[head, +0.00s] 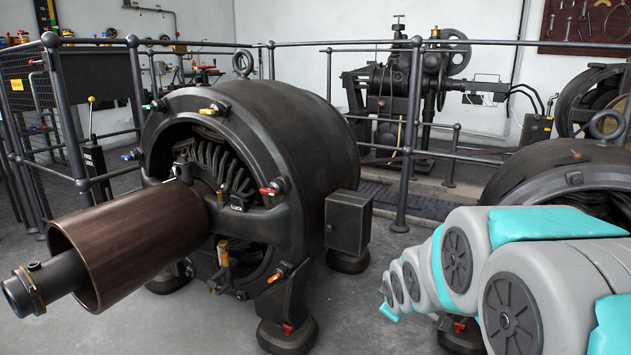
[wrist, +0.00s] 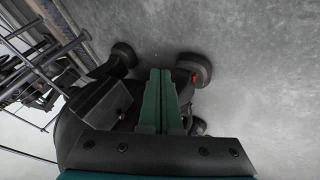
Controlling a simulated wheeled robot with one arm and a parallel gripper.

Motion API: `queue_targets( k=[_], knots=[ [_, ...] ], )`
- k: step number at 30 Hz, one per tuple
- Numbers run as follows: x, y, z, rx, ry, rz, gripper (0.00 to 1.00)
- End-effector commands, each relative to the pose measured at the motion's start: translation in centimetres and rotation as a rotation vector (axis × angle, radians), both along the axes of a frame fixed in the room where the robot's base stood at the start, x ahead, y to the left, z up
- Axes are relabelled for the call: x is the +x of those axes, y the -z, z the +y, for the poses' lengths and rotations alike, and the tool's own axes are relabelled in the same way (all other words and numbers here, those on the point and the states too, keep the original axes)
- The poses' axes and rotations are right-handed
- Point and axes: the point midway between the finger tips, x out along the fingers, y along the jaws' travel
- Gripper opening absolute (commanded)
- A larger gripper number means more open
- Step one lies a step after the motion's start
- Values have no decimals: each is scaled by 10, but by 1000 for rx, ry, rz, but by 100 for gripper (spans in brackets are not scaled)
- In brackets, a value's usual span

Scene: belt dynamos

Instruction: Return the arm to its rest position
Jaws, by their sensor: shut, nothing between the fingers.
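My gripper (wrist: 161,72) shows in the wrist view as two green fingers lying side by side. It is shut and holds nothing. Behind the fingers are part of a dark dynamo, its round feet (wrist: 195,68) and a dark box (wrist: 105,105); I cannot tell whether the fingers are near them or only in line with them. In the head view my grey and turquoise arm fills the lower right corner and reaches toward the middle. The gripper itself does not show there.
A large dynamo (head: 285,130) with a brown pulley (head: 135,240) stands left of my arm. Another dynamo (head: 545,165) stands behind the arm at right. Dark railings (head: 395,170) run behind them. Bare grey floor (head: 365,310) lies between the left dynamo and my arm.

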Motion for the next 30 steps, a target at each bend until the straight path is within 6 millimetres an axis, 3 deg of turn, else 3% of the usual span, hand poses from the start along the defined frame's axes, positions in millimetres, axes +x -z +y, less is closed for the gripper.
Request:
queue_targets(
  k=[1,9,15,23,30],
  knots=[
    [-28,0,-4,32,65,59,0],
    [-191,9,-7,188,441,405,0],
    [-282,10,1,239,639,593,0],
    [-372,4,14,263,827,769,0],
    [-372,-47,14,262,830,772,0]
  ],
)
